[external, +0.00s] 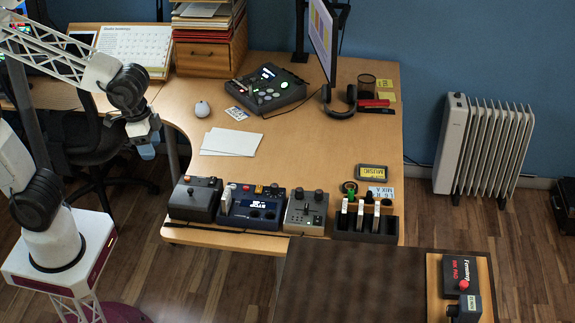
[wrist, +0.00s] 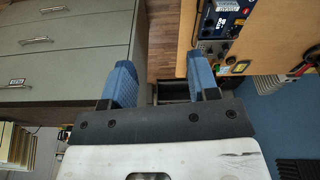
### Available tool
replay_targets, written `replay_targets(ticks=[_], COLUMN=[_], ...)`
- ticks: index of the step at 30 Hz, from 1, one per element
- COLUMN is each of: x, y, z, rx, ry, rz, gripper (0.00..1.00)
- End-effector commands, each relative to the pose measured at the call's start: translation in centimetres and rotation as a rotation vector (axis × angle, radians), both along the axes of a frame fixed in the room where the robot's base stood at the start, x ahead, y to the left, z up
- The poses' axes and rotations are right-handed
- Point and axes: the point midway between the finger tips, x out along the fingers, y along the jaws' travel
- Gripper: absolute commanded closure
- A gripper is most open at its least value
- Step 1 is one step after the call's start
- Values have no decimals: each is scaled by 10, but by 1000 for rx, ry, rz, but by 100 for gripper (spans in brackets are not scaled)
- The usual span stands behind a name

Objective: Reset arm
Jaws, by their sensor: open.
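My gripper (external: 146,143) hangs at the left in the external view, over the gap between the desk's left part and the black chair. In the wrist view its two blue fingers (wrist: 160,85) are spread apart with nothing between them. The fingers point past the desk edge toward the wooden floor. My arm is raised at the left, clear of the desk.
The wooden desk (external: 335,112) carries a row of devices, including a blue box (external: 254,207), along its front edge. A black chair (external: 95,150) stands below my gripper's left. A monitor (external: 323,38) stands at the back. A grey drawer cabinet (wrist: 70,50) shows in the wrist view.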

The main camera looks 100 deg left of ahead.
Motion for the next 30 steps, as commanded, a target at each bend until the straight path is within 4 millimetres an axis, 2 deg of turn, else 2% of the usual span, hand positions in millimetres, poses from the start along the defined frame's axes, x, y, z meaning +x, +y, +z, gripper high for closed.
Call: replay_targets(ticks=[1, 9, 15, 21, 30], x=[-13, -72, -108, -126, -129], y=[-4, -20, -28, -31, -31], z=[0, -6, -13, -19, -20], rx=[1, 10, 16, 18, 19], ry=[-6, -28, -41, -46, -47], rz=[-13, -79, -121, -142, -145], gripper=[45, 45, 45, 45, 45])
